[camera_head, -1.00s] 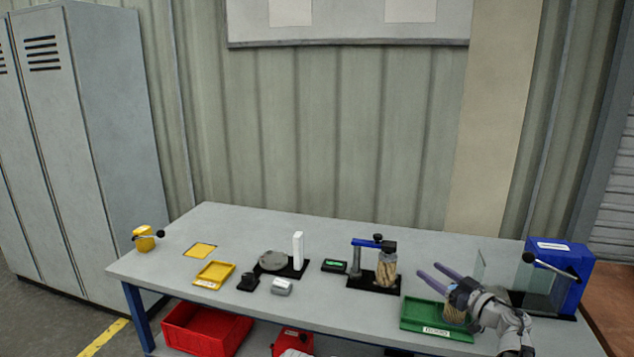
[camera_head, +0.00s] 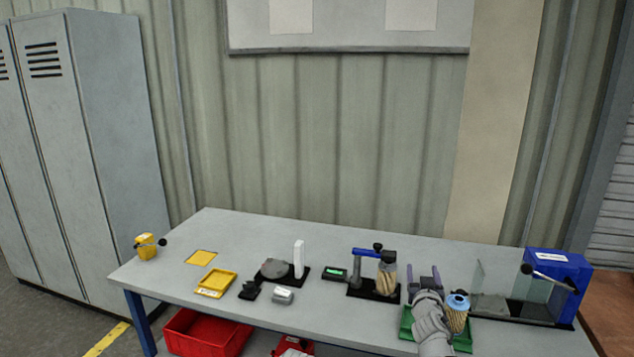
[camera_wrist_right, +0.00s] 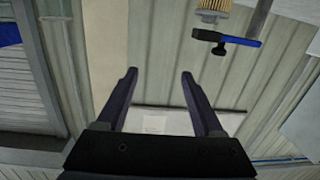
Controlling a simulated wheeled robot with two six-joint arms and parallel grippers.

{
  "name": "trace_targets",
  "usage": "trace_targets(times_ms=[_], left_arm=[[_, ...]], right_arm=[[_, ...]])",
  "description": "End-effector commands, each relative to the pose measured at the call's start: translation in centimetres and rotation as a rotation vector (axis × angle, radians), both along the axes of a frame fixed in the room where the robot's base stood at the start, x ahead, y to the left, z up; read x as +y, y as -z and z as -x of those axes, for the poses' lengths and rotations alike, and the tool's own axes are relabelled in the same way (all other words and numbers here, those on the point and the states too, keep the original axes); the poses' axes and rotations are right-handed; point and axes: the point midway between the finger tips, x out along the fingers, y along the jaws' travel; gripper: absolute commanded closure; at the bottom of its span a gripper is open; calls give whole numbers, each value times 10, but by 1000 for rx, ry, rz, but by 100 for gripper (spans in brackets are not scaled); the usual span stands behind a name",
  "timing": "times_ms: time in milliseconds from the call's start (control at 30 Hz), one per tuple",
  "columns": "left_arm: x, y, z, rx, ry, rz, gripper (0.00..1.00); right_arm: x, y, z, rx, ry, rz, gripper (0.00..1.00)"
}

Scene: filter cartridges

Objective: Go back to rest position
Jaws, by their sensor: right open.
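My right gripper (camera_head: 424,284) is open and empty, raised over the left part of the green tray (camera_head: 463,341). Its spread fingers also show in the right wrist view (camera_wrist_right: 160,88), with nothing between them. A filter cartridge (camera_head: 456,312) with a blue top stands upright in the green tray, just right of my right gripper and arm. Another cartridge (camera_head: 386,278) stands in the black fixture with a blue arm (camera_head: 367,252), left of my right gripper. My left gripper is not in view.
A blue machine with clear panels (camera_head: 557,277) stands at the table's right end. Left along the table (camera_head: 225,225) are a white post on a black base (camera_head: 299,258), a yellow tray (camera_head: 216,282) and a yellow device (camera_head: 146,246). A red bin (camera_head: 205,335) sits below.

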Motion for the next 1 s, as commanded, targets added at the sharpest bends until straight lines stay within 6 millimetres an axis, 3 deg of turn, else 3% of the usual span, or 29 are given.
trace_targets(times_ms=[167, 267, 400, 500, 600, 733, 833, 1000], left_arm=[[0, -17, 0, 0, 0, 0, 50], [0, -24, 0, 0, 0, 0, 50], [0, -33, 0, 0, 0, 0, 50], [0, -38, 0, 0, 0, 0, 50], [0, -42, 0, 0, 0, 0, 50], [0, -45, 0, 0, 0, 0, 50], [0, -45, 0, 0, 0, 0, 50], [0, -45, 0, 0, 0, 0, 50]], right_arm=[[42, 52, 42, 332, 113, -16, 31], [75, 88, 78, 565, 116, -13, 31], [129, 130, 147, 919, 36, 14, 31], [164, 148, 198, 1145, -61, 46, 31], [192, 156, 243, 1323, -163, 77, 31], [213, 159, 284, 1477, -269, 109, 31], [221, 158, 301, 1540, -317, 124, 31], [224, 158, 308, 1567, -337, 130, 31]])
